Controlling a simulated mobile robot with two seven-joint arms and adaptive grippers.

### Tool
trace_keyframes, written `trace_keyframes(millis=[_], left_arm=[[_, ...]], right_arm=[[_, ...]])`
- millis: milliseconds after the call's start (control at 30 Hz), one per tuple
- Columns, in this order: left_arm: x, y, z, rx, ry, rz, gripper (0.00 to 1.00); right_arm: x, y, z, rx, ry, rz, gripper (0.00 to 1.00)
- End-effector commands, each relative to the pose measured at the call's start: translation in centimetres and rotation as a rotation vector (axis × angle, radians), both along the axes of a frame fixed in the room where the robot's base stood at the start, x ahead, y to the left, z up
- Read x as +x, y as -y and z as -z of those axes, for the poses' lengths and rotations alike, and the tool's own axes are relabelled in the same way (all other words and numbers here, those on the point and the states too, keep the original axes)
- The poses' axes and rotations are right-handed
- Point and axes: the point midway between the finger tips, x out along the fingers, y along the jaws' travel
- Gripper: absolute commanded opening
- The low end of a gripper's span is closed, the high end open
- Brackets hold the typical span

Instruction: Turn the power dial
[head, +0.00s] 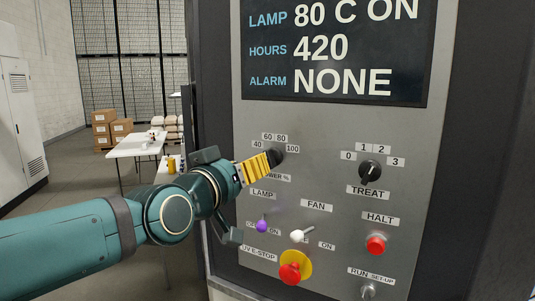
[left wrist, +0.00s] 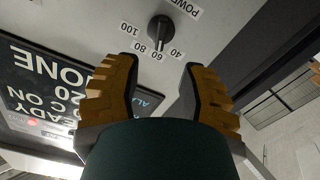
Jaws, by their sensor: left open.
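The power dial (left wrist: 160,28) is a black knob on the grey control panel, with labels 40, 60, 80 and 100 around it. In the left wrist view its handle points roughly toward the 60 label. In the head view the power dial (head: 277,153) is partly hidden by my left gripper (head: 266,160). My left gripper's yellow ridged fingers (left wrist: 160,70) are open and empty. In the left wrist view the dial shows beyond the gap between the fingertips, and they do not appear closed around it. My right gripper is not in view.
On the panel are the treat dial (head: 370,171), purple lamp switch (head: 262,225), white fan switch (head: 301,235), red halt button (head: 376,245) and red e-stop (head: 290,272). The display (head: 335,50) is above. A white table (head: 135,147) and boxes (head: 108,130) stand behind left.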

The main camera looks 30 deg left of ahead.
Motion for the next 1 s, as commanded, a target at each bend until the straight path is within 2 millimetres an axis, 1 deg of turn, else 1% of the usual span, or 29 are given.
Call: trace_keyframes(millis=[33, 300, 500, 700, 967, 1000], left_arm=[[1.0, 0.0, 0.0, 0.0, -0.004, 0.001, 0.41], [5.6, -0.4, 0.0, 0.0, -0.004, 0.001, 0.41], [7.9, -0.6, 0.0, 0.0, -0.002, 0.001, 0.41], [8.8, -0.7, 0.0, 0.0, -0.001, 0.0, 0.41], [8.8, -0.7, 0.0, 0.0, 0.0, 0.0, 0.41], [8.8, -0.7, 0.0, 0.0, 0.0, 0.0, 0.34]], right_arm=[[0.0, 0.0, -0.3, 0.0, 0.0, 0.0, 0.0], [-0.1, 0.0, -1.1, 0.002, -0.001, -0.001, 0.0], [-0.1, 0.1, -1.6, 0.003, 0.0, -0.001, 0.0], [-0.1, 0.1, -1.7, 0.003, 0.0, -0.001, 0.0], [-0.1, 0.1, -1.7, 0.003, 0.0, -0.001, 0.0], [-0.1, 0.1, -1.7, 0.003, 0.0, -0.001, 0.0]])
